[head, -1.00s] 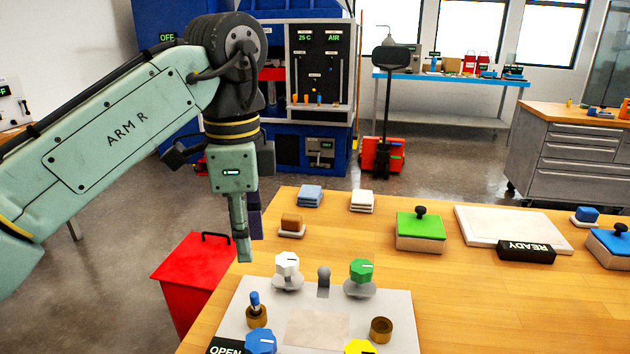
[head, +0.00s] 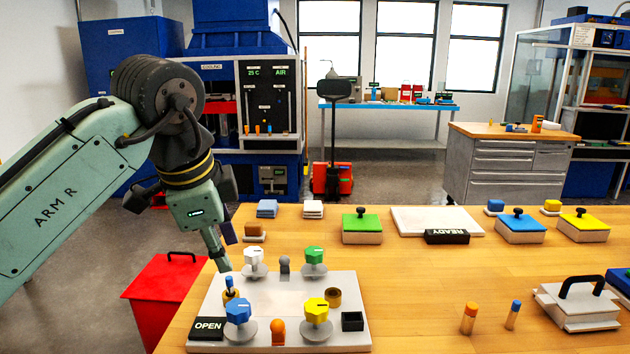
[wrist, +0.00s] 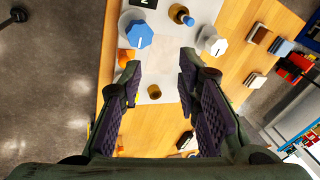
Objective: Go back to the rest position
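My gripper (head: 225,255) hangs from the arm at the left of the head view, tilted, above the left edge of the bench near the white fixture plate (head: 262,295). In the wrist view my gripper (wrist: 160,75) has its two purple-padded fingers well apart, with nothing between them but the plate below. The plate bears a white knob (head: 253,260), a green knob (head: 314,260), a blue knob (head: 239,311) and a yellow knob (head: 317,311). A blue-topped peg (head: 230,287) stands in a brown ring at the plate's left. Another brown ring (head: 333,297) is empty.
A red bin (head: 160,300) stands on the floor left of the bench (head: 420,285). Green (head: 361,227), blue (head: 520,228) and yellow (head: 582,226) lidded boxes stand toward the back. A handled white block (head: 577,308) is at the right. The bench's middle is mostly clear.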

